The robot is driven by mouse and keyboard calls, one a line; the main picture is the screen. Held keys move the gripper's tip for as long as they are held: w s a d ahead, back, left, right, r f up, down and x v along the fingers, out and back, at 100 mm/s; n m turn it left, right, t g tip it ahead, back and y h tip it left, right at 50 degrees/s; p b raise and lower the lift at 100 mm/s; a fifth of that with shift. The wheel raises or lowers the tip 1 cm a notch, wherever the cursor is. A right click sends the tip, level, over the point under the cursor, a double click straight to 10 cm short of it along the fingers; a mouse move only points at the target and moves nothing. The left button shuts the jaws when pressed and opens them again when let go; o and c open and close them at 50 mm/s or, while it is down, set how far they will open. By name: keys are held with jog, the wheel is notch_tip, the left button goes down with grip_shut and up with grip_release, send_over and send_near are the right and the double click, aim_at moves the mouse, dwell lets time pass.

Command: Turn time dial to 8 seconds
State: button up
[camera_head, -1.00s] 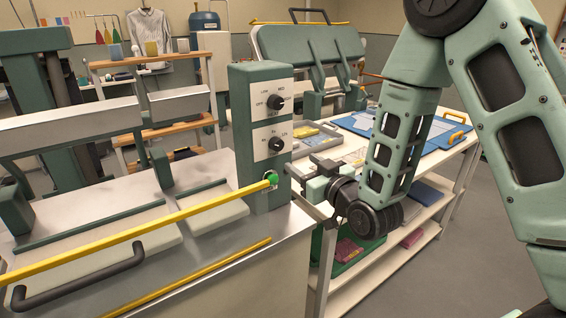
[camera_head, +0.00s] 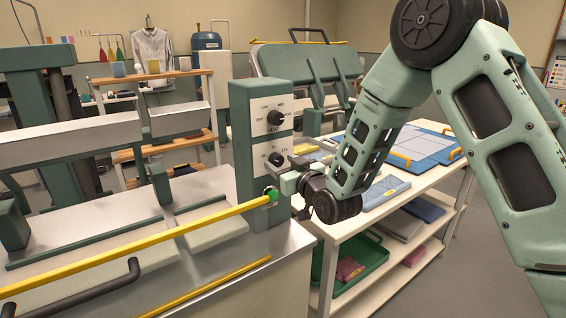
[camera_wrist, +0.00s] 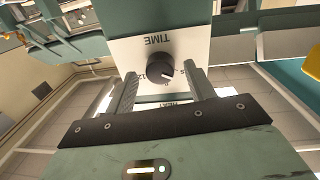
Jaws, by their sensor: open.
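The time dial (camera_head: 276,159) is a round black knob on the lower white panel of the green control post (camera_head: 248,150). It also shows upside down in the wrist view (camera_wrist: 160,71), with TIME printed beside it and a 12 at its left. Its white mark slants to the lower right there; the number nearest the mark is partly hidden by a finger. My gripper (camera_wrist: 160,88) is open, with its two fingers reaching toward the dial, one on each side. Contact cannot be told. In the head view my gripper (camera_head: 286,180) is just right of the post, beside the dial.
The heat dial (camera_head: 275,118) is above the time dial. A green button (camera_head: 271,195) and a long yellow bar (camera_head: 150,238) are just below. A table (camera_head: 425,192) with a blue board (camera_head: 425,148) stands to the right; a green crate (camera_head: 350,268) is on its lower shelf.

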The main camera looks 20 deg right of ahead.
jog(key=c, duration=1)
jog(key=shift+o, duration=0.2)
jog(key=shift+m+b, duration=0.3)
jog(key=shift+b, duration=0.1)
jog(key=shift+f+m+b, duration=0.15)
jog(key=shift+m+b, duration=0.4)
jog(key=shift+m, duration=0.05)
jog(key=m+b, duration=0.2)
jog(key=m, duration=0.1)
jog(key=m+b, duration=0.2)
jog(key=m, duration=0.1)
jog(key=shift+m, duration=0.3)
jog(key=shift+m+g+b, duration=0.3)
jog(key=shift+m+b, duration=0.15)
jog(key=shift+m, duration=0.95)
jog(key=shift+r, duration=0.2)
